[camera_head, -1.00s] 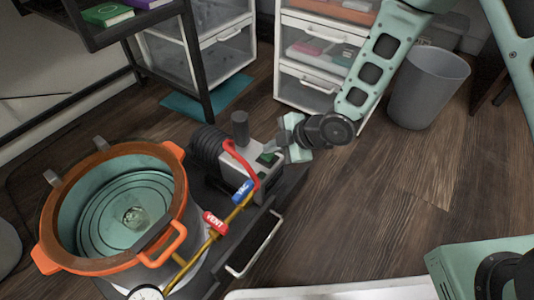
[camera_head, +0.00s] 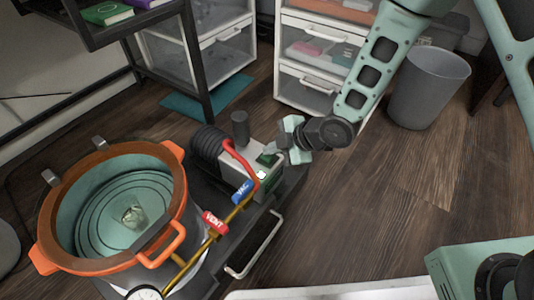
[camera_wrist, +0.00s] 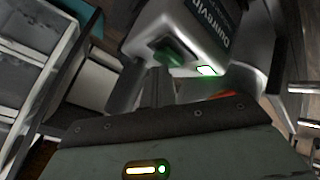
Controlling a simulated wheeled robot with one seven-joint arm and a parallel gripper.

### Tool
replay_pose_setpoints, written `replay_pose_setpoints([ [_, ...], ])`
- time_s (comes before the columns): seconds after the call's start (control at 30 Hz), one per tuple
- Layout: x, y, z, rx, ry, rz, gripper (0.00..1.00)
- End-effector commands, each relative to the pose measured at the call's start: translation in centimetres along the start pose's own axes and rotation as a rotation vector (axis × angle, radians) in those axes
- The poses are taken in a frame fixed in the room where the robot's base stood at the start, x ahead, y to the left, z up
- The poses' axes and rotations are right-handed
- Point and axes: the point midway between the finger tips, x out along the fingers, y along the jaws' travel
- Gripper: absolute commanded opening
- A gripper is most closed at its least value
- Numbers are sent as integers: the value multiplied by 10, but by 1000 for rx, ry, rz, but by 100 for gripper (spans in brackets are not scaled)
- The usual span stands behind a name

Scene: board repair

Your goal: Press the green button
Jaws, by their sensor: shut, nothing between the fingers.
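The green button (camera_head: 267,160) is a dark green square on the grey pump box (camera_head: 262,184), at the middle of the head view. It also shows in the wrist view (camera_wrist: 170,54), just ahead of the fingers. A small bright green light (camera_wrist: 207,71) glows beside it, and it shows in the head view too (camera_head: 262,175). My gripper (camera_head: 283,157) is shut and empty, close to the right of the button. In the wrist view its fingers (camera_wrist: 157,84) point toward the button; whether they touch it I cannot tell.
An orange-rimmed pot (camera_head: 68,262) stands at the left, with a red vent lever (camera_head: 215,222) and a blue valve lever (camera_head: 243,190) on the line to the pump. A grey bin (camera_head: 428,90) and drawers (camera_head: 308,90) stand behind. The floor at right is clear.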

Motion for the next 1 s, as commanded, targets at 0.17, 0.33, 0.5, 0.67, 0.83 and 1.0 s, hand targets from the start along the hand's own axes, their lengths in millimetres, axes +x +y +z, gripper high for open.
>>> replay_pose_setpoints([
  [0.17, -4, 3, -3, 0, -1, -1, 0],
  [0.33, -7, 4, -5, 0, -1, -1, 0],
  [0.5, -6, 4, -4, 0, 0, -1, 0],
  [0.67, -10, 7, -7, 0, 0, 0, 0],
  [0.83, -21, 15, -15, 0, 0, -1, 0],
  [1.0, -33, 23, -24, 0, 0, -1, 0],
])
